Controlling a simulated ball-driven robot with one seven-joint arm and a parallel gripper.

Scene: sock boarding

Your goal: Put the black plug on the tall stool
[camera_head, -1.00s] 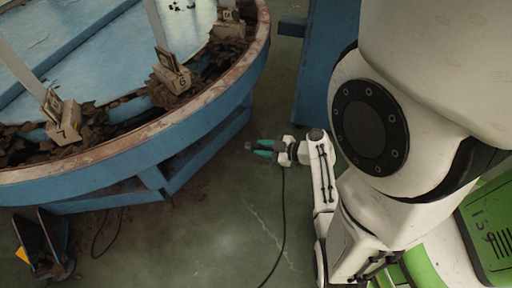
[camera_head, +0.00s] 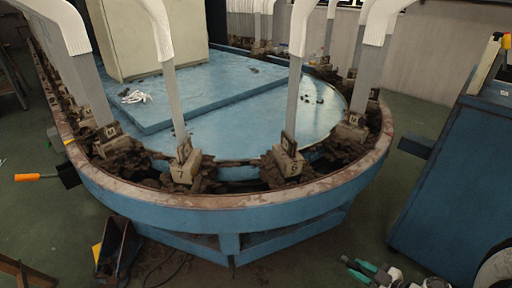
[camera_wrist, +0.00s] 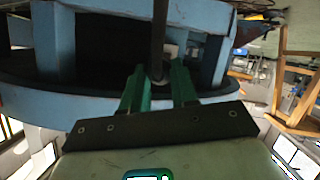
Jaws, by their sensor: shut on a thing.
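My gripper (camera_head: 362,270) is at the bottom right of the head view, above the floor between the blue oval machine and the blue cabinet. In the wrist view its green fingers (camera_wrist: 158,88) are closed around a dark, narrow thing, which looks like the black plug (camera_wrist: 158,66) with its cable running up the picture. The fingers hide part of it. A wooden frame with legs (camera_wrist: 284,85) at the right of the wrist view may be the tall stool; I cannot tell for sure.
The blue oval machine (camera_head: 230,216), with white sock forms on grey posts, fills the middle. A blue cabinet (camera_head: 455,180) stands at the right. A black dustpan (camera_head: 118,250) and a wooden piece (camera_head: 22,272) are at lower left. Floor shows between machine and cabinet.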

